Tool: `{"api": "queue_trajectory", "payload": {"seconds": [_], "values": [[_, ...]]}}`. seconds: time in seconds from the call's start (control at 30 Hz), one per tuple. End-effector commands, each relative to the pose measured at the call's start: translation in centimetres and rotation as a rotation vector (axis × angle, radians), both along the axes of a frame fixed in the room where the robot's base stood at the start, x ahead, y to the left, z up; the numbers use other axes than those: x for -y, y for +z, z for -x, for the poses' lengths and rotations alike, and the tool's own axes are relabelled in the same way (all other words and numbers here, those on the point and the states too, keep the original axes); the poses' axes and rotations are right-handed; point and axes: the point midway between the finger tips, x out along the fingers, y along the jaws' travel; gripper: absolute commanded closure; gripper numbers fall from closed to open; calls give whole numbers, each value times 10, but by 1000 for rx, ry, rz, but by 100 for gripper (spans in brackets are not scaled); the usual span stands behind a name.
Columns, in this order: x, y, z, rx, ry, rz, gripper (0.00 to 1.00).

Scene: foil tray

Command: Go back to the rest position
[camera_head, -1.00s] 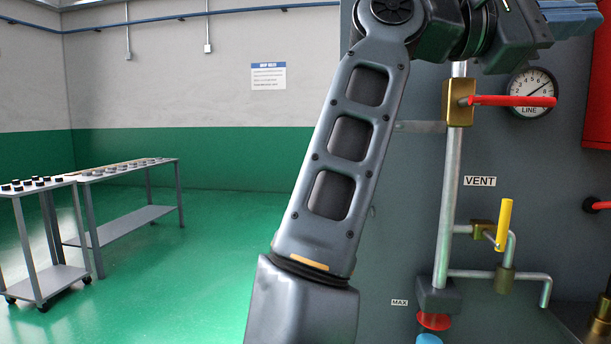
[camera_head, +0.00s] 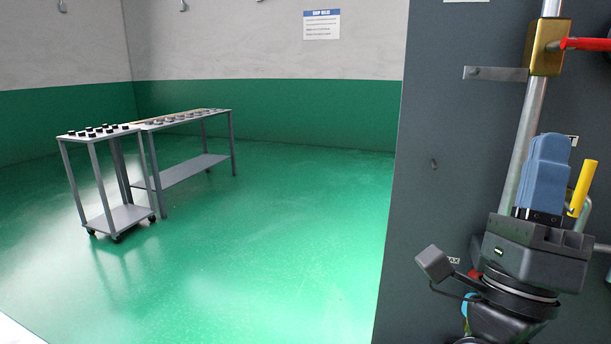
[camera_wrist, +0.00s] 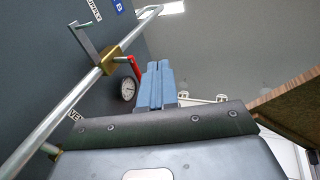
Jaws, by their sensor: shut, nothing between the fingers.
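My gripper (camera_head: 546,172) points upward at the right of the head view, in front of the grey panel. Its blue fingers are together with nothing between them. In the wrist view the shut fingers (camera_wrist: 156,84) show beyond the dark edge of my wrist, with the panel's pipe to their left. In the head view the fingers overlap part of the pipe and the VENT label in the picture; I cannot tell the exact gap.
The grey panel (camera_head: 440,100) carries a vertical pipe (camera_head: 528,120), a brass valve (camera_head: 546,47) with a red lever (camera_head: 585,44), and a yellow handle (camera_head: 582,187). A wheeled cart (camera_head: 127,217) and a long table (camera_head: 190,167) stand at left. Open green floor (camera_head: 290,220) lies between.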

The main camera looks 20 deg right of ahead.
Motion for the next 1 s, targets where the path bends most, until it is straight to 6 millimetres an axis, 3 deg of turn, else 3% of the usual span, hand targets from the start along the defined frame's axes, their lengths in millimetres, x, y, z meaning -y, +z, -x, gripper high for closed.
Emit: {"api": "queue_trajectory", "payload": {"seconds": [0.03, 0.27, 0.47, 0.7, 1.0], "values": [[-4, -18, 3, -79, -27, 40, 100], [-24, -92, 24, -418, -156, 238, 100], [-39, -155, 56, -698, -249, 425, 100], [-55, -224, 112, -1020, -325, 668, 100], [-76, -287, 201, -1376, -350, 986, 100]]}}
